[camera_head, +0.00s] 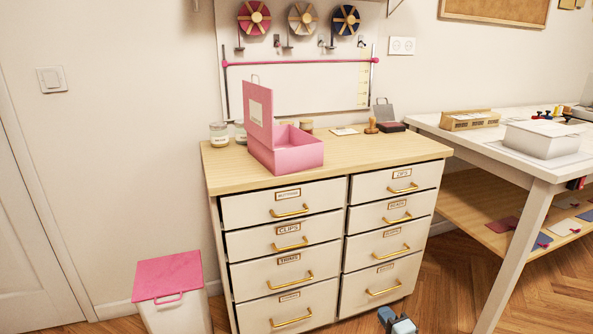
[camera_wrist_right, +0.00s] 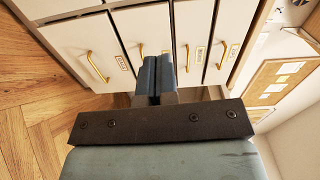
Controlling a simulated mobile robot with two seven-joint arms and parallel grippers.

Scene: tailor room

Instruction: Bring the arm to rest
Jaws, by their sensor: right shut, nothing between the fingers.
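My right gripper (camera_head: 397,321) shows at the bottom edge of the head view, in front of the lower right drawers of the cabinet (camera_head: 290,220). In the right wrist view, its two blue-grey fingers (camera_wrist_right: 156,78) lie close together with nothing held between them. They point toward the cabinet's drawer fronts (camera_wrist_right: 140,30), which appear sideways there. Most of my right arm is outside the head view. My left gripper does not show in either view.
An open pink box (camera_head: 292,158) stands on the wooden cabinet top (camera_head: 370,150), with jars beside it. A bin with a pink lid (camera_head: 168,276) stands left of the cabinet. A white table (camera_head: 470,145) stands at the right. Bare parquet floor (camera_head: 440,285) lies between.

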